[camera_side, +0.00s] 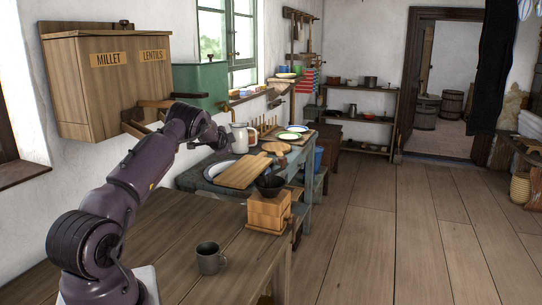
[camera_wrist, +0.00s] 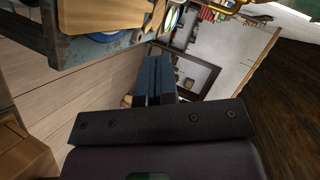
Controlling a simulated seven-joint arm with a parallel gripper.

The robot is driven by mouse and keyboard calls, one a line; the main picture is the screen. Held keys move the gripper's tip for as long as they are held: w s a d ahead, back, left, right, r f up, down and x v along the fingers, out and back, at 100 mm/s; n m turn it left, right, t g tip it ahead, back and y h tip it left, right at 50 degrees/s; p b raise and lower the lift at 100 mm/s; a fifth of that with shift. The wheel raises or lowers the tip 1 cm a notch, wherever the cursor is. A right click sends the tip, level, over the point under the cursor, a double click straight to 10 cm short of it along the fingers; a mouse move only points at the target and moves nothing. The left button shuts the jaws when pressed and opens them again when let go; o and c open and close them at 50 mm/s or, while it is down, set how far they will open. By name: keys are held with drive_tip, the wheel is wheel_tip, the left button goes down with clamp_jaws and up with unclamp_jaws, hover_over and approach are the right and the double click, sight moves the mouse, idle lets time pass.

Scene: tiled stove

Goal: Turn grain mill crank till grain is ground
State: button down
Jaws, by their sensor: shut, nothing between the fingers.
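The grain mill (camera_side: 268,211) is a wooden box with a dark bowl (camera_side: 270,185) on top, standing at the right end of the brown table. I cannot make out its crank in the side view. My gripper (camera_side: 222,140) is raised behind and left of the mill, well apart from it, near the white jug. In the wrist view my gripper (camera_wrist: 158,62) has its dark blue fingers together with nothing between them. A wooden block-like part at the lower left of the wrist view (camera_wrist: 22,150) may be the mill. No grain can be seen.
A grey mug (camera_side: 210,259) stands on the brown table (camera_side: 170,232). A wooden MILLET and LENTILS dispenser (camera_side: 110,88) hangs on the wall behind my arm. The blue side table holds a white jug (camera_side: 240,138), a cutting board (camera_side: 243,171) and plates. Floor at right is clear.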

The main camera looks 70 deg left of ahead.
drive_tip(key=w+d+r+n+t+h, duration=0.1)
drive_tip(key=d+r+n+h, duration=0.4)
drive_tip(key=d, duration=0.3)
drive_tip(key=w+d+r+n+t+h, duration=0.1)
drive_tip(key=d+r+n+h, duration=0.35)
drive_tip(key=d+h, duration=0.25)
drive_tip(key=w+d+x, duration=0.1)
drive_tip(key=d+x, duration=0.1)
drive_tip(key=x, duration=1.1)
drive_tip(key=shift+d+r+n, duration=0.2)
drive_tip(key=shift+r+n, duration=0.15)
drive_tip(key=shift+n, duration=0.1)
drive_tip(key=shift+w+d+m+h, duration=0.15)
drive_tip(key=shift+w+m+h, duration=0.3)
drive_tip(key=shift+m, duration=0.35)
